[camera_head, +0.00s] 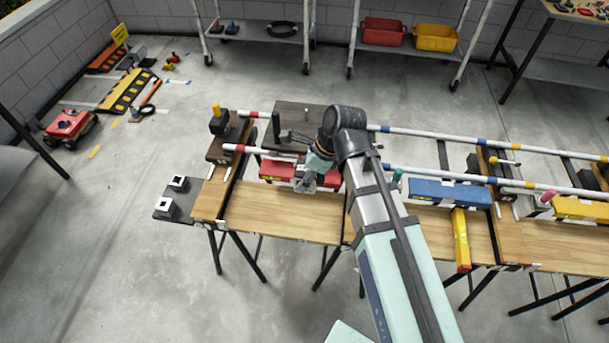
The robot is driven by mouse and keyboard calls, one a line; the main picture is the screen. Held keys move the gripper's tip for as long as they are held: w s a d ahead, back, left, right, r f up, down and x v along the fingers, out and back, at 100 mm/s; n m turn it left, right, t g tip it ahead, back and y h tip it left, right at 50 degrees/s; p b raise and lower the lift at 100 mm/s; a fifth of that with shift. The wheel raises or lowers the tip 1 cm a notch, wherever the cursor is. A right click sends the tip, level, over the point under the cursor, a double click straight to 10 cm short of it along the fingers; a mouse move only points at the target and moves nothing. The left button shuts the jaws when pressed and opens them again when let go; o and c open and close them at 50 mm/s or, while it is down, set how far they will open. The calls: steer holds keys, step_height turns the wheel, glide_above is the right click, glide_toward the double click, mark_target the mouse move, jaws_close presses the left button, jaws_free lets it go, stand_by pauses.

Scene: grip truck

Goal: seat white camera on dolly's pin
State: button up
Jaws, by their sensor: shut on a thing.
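My gripper (304,184) is low over the table, at the red dolly-like body (278,170) between the striped rails. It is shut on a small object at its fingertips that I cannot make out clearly. I cannot tell a white camera apart from the pale gripper parts here. A blue body (450,193) and a yellow body (580,208) sit further right along the rails. A pin is too small or hidden to tell.
A dark plate (187,211) with two white square blocks (164,206) juts from the wooden table (275,215) at left. A black device with a yellow top (218,122) stands at the rail end. A yellow level-like bar (461,240) overhangs the front edge. My arm covers the middle.

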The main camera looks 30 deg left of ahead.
mark_target(300, 167)
steer(key=shift+r+p, duration=2.55)
steer(key=shift+r, duration=0.35)
